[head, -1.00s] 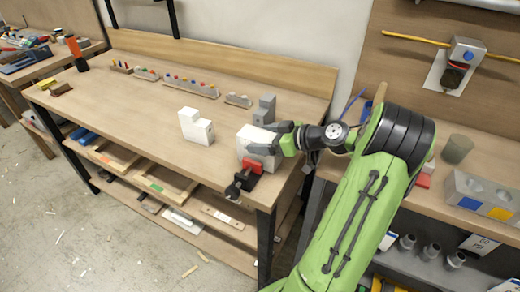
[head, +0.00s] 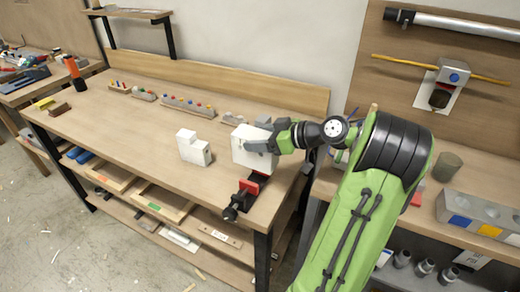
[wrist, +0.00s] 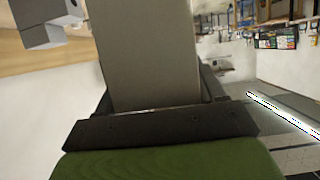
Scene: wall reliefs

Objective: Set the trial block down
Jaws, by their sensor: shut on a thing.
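My gripper (head: 262,147) is shut on a white block (head: 246,133), taken as the trial block. The block appears above the right end of the wooden workbench, behind and over a red and black vise (head: 246,192). I cannot tell for sure whether it clears the vise. In the wrist view the held block (wrist: 145,55) fills the space between the fingers and looks grey-beige in shadow. Its far end runs out of the picture. A white stepped block (head: 193,148) stands on the bench to the left, apart from the held one.
A grey block (head: 264,122) stands behind the held block, partly hidden; a grey stepped shape (wrist: 42,22) shows in the wrist view. Racks of small coloured pieces (head: 188,106) line the bench's back. The bench's left middle (head: 120,118) is clear.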

